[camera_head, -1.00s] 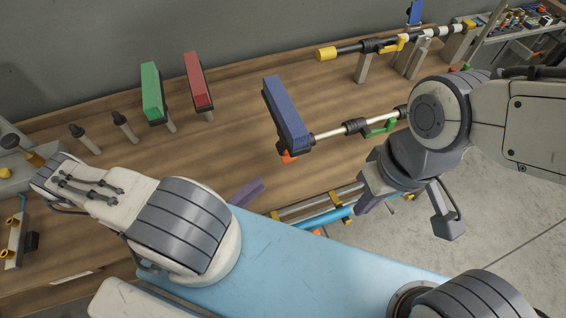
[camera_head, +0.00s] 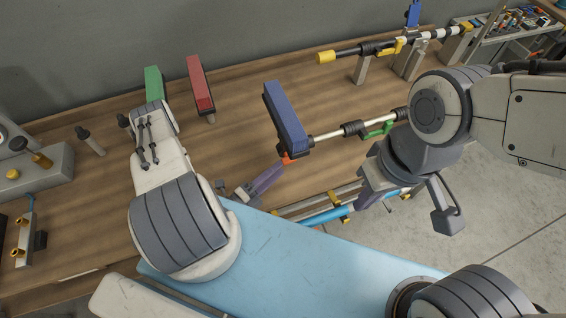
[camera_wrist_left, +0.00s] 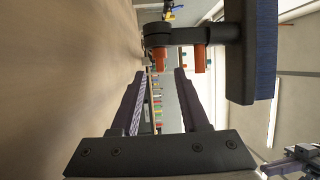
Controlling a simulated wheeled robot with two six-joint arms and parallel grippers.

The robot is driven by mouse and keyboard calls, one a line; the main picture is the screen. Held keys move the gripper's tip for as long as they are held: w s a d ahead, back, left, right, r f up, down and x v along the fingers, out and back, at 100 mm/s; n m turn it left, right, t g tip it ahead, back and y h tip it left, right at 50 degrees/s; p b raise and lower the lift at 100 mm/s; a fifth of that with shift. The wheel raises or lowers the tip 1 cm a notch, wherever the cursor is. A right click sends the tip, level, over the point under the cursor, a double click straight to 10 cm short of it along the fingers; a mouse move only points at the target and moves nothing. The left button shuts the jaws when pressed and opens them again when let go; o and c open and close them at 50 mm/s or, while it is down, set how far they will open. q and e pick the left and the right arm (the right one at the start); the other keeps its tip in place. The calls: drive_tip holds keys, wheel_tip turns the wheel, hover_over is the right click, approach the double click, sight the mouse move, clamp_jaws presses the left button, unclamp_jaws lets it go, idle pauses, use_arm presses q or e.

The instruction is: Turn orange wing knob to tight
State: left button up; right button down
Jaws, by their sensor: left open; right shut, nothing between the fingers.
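The orange wing knob (camera_head: 288,160) sits under the near end of a blue brush head (camera_head: 285,117), where a white pole (camera_head: 327,135) joins it. In the left wrist view the knob shows as two orange prongs (camera_wrist_left: 160,60) under a black joint. My left gripper (camera_head: 272,174) is open, with its purple fingers just below the knob, pointing at it. In the left wrist view the fingertips (camera_wrist_left: 158,75) lie close to the prongs; I cannot tell whether they touch. My right gripper (camera_head: 372,192) is shut and empty, partly hidden by its wrist, right of the knob.
The pole carries a black collar (camera_head: 353,128) and a green lever (camera_head: 378,130). Green (camera_head: 153,84) and red (camera_head: 200,83) brush heads stand behind on the wooden bench (camera_head: 235,120). A yellow-tipped pole (camera_head: 326,57) rests on stands at the back. Bench space left of the knob is clear.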

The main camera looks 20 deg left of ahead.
use_arm(q)
drive_tip(key=shift+p+x, duration=0.5)
drive_tip(key=shift+x, duration=1.1)
clamp_jaws()
